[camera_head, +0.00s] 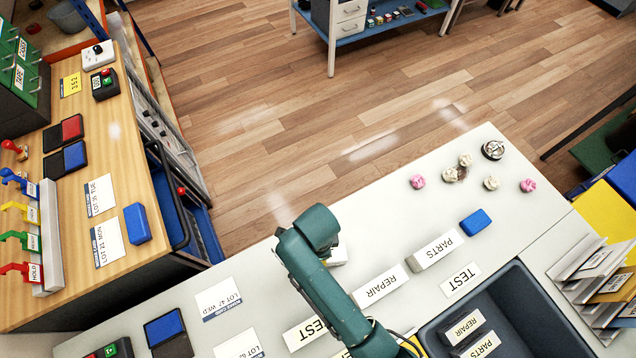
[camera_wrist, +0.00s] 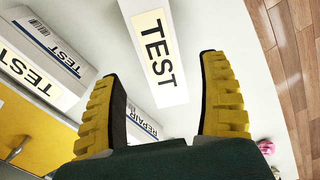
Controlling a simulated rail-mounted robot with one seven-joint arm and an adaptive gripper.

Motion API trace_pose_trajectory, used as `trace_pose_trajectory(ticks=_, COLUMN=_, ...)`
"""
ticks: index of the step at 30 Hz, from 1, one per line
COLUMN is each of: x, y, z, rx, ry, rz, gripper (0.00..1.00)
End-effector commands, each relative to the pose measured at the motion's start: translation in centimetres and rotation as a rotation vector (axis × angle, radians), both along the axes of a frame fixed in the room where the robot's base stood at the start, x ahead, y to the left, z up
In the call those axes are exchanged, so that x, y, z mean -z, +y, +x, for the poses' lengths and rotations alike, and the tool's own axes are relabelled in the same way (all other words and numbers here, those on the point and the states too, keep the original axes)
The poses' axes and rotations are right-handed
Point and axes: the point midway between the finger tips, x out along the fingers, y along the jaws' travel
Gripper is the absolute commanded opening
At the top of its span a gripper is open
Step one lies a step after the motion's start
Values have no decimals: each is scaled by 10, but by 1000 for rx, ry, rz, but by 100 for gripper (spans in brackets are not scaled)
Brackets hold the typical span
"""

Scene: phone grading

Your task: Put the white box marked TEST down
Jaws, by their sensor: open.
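In the wrist view, my gripper (camera_wrist: 160,72) has its two yellow fingers spread wide, with nothing pinched between them. A white box marked TEST (camera_wrist: 167,96), with a cream label, lies beyond and between the fingertips, apart from both. Whether it rests flat on the white surface is hard to tell. In the head view, my green arm reaches over the white table (camera_head: 400,190) and my gripper is hidden. A TEST label (camera_head: 305,332) shows left of my arm, and another TEST label (camera_head: 461,281) lies right of it.
White REPAIR (camera_head: 380,286) and PARTS (camera_head: 435,250) boxes stand near my arm. A dark tray (camera_head: 535,315) holds smaller REPAIR and PARTS pieces. A blue block (camera_head: 475,222) and crumpled balls (camera_head: 465,160) lie toward the far edge.

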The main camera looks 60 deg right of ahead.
Motion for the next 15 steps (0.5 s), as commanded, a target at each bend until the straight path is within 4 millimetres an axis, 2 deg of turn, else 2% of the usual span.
trace_pose_trajectory(ticks=1, x=-13, y=0, z=0, rx=0, ry=-2, rz=-1, gripper=76)
trace_pose_trajectory(ticks=6, x=-32, y=0, z=0, rx=0, ry=1, rz=0, gripper=76)
trace_pose_trajectory(ticks=15, x=-35, y=0, z=0, rx=-3, ry=0, rz=0, gripper=76)
